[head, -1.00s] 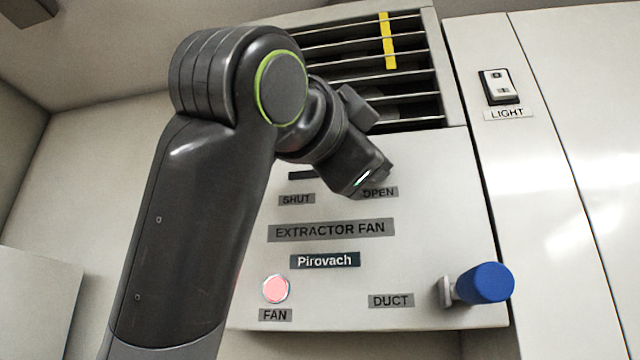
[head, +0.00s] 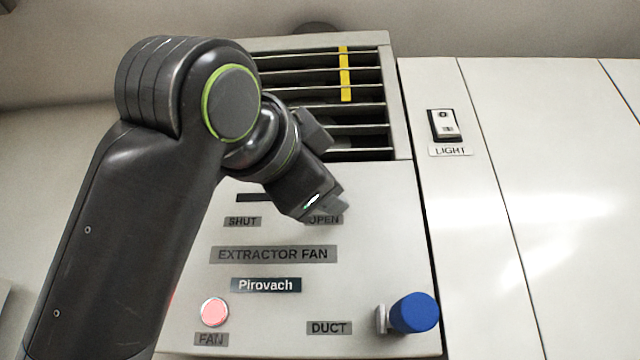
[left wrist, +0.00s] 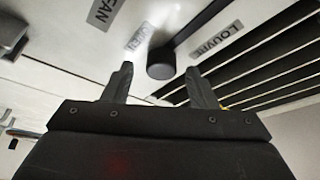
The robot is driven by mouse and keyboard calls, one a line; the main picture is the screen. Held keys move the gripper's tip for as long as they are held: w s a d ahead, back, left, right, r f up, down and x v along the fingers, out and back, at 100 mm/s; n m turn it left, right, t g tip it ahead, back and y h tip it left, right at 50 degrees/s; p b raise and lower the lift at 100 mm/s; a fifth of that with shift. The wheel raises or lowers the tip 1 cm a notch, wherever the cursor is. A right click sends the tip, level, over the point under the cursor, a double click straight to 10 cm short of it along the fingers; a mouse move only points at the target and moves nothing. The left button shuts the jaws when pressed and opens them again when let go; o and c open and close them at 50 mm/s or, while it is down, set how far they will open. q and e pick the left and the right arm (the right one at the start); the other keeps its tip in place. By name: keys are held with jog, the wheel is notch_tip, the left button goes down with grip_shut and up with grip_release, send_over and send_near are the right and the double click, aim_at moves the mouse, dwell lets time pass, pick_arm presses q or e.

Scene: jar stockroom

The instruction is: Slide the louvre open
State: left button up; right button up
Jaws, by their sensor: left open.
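The louvre (head: 300,75) is a grille of slats at the top of the extractor panel, with dark gaps between the slats and a yellow strip on it. Below it a dark slot (head: 254,198) runs from the SHUT label (head: 243,222) towards the OPEN label (head: 327,219). My left gripper (head: 335,207) is at the OPEN end and partly covers that label. In the left wrist view a black round knob (left wrist: 160,63) shows between its two open fingers; I cannot tell whether they touch it. The knob is hidden in the head view. My right gripper is not in view.
A pink-lit FAN button (head: 214,312) and a blue DUCT knob (head: 413,312) are lower on the panel (head: 380,240). A LIGHT switch (head: 444,125) is on the wall panel to the right. My left arm hides the panel's left side.

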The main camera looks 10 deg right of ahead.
pick_arm(q)
jog(key=b+v, duration=0.8)
jog(key=v, duration=0.8)
jog(key=shift+s+f, duration=0.15)
jog(key=shift+s, duration=0.05)
